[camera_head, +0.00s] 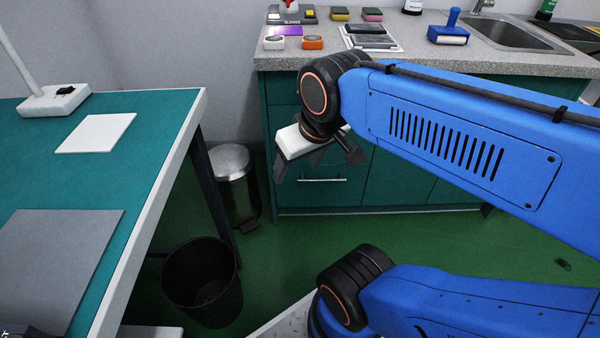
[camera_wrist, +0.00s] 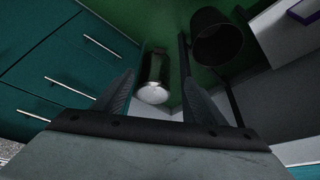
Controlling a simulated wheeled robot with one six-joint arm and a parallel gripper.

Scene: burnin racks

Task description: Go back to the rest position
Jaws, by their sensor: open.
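My gripper (camera_head: 298,160) hangs in front of the green cabinet drawers in the head view, below the grey counter's front edge. In the wrist view my gripper (camera_wrist: 158,95) shows its two dark fingers spread apart with nothing between them. A silver pedal bin (camera_wrist: 154,80) and the green floor lie beyond the fingertips, well clear of them. My blue arm reaches in from the right of the head view and covers part of the cabinet.
A green-topped workbench (camera_head: 160,140) stands at left, with a grey mat (camera_head: 60,260). A black waste bin (camera_head: 203,285) and the pedal bin (camera_head: 235,180) stand on the floor between bench and cabinet. The grey counter (camera_head: 420,60) holds sponges, devices, a blue roller and a sink.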

